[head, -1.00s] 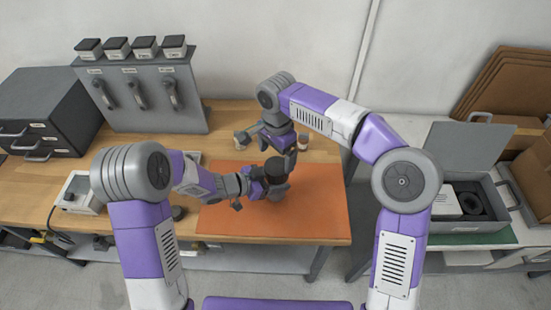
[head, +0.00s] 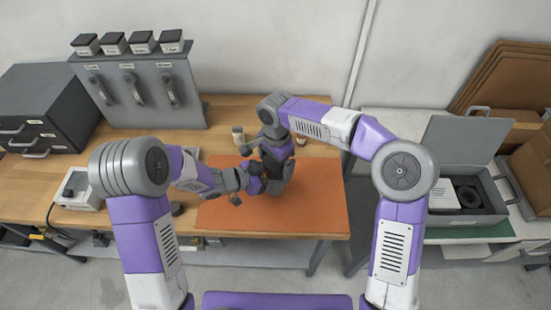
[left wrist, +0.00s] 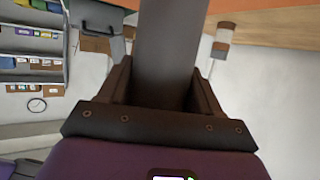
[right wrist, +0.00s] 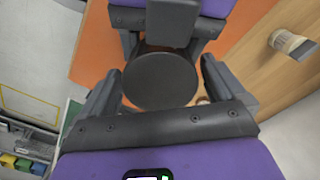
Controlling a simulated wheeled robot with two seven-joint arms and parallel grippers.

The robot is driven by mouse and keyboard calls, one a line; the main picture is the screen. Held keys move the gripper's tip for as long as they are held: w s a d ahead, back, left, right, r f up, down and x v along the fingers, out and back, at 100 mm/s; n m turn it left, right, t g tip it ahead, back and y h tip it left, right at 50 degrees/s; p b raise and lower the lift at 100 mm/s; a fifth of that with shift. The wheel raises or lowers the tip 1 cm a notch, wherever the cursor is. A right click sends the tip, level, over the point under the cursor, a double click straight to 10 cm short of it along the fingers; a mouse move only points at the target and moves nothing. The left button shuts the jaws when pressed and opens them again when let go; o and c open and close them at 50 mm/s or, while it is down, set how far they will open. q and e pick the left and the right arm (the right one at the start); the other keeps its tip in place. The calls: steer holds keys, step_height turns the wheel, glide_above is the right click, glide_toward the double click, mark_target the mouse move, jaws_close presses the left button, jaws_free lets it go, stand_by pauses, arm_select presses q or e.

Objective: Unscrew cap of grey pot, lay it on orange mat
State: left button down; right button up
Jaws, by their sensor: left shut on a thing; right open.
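The grey pot (left wrist: 170,50) stands between the fingers of my left gripper (left wrist: 162,88), which is shut on it. Its dark round cap (right wrist: 160,80) faces my camera in the right wrist view. My right gripper (right wrist: 160,84) is open, with one finger on each side of the cap; a gap shows at the sides, and contact cannot be told. In the head view my right gripper (head: 275,180) hides most of the pot and cap, beside my left gripper (head: 254,182). Both are over the orange mat (head: 320,205).
A small pale jar (head: 238,134) stands behind the mat; a pale jar with a brown band also shows in the right wrist view (right wrist: 293,44). A small dark round piece (head: 177,209) lies left of the mat. The mat's right part is clear.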

steer(key=shift+c, duration=0.2)
steer(key=c, duration=0.9)
steer(key=o, duration=1)
